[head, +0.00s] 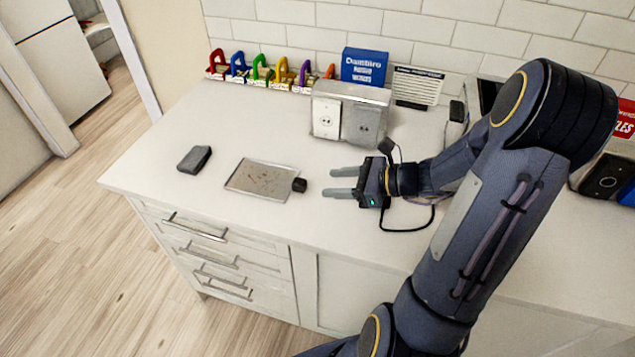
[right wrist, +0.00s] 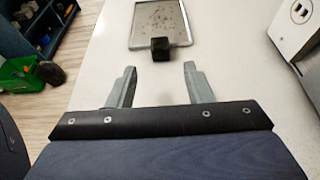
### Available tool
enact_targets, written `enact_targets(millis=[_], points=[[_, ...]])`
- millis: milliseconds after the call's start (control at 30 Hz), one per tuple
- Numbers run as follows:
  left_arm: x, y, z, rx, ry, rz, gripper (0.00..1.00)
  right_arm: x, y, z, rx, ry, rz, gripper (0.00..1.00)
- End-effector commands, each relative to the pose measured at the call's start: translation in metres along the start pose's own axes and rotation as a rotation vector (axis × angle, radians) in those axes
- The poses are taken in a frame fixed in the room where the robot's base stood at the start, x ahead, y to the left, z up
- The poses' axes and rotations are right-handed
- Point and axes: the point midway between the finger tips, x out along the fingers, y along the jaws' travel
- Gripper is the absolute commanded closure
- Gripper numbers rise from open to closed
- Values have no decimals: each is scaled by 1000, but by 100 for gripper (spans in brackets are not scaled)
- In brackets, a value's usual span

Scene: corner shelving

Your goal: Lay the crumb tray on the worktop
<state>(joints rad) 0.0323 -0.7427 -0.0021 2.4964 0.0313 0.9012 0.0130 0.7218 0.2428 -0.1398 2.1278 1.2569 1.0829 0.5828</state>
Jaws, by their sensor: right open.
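The crumb tray (head: 258,180) is a thin grey metal tray with brown specks. It lies flat on the white worktop (head: 190,122), with its dark block-shaped handle (head: 299,185) pointing right. In the right wrist view the tray (right wrist: 158,18) is at the top, with the handle (right wrist: 160,48) nearest me. My right gripper (head: 332,182) is open and empty, just right of the handle and apart from it. In the right wrist view its fingers (right wrist: 157,85) are spread, with bare worktop between them. My left gripper is not in view.
A dark grey block (head: 194,159) lies left of the tray. A metal box with socket plates (head: 346,114) stands behind my right gripper. Coloured padlocks (head: 260,68), a blue box (head: 363,66) and a printed card (head: 417,86) line the wall. The worktop's front left is clear.

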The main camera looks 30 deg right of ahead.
Motion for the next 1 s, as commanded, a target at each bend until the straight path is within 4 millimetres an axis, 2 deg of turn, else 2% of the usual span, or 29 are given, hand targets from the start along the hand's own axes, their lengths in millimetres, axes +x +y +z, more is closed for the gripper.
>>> enact_targets(millis=[100,300,367,433,467,567,600,700,800,900,1000], points=[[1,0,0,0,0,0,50,-23,-1,0,0,2,-5,53],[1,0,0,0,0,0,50,-43,1,1,-7,2,2,53],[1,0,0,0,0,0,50,-43,8,7,-49,10,26,53],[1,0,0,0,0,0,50,-38,28,21,-169,34,87,53],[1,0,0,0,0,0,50,-36,42,28,-248,49,126,53],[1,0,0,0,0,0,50,-32,97,50,-619,114,283,53],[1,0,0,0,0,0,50,-33,120,54,-800,142,350,53],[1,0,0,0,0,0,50,-43,166,54,-1260,208,490,53],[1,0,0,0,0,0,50,-56,190,47,-1674,268,581,53],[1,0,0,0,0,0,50,-65,198,42,-1986,320,626,53],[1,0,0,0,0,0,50,-70,200,40,-2172,357,645,53]])
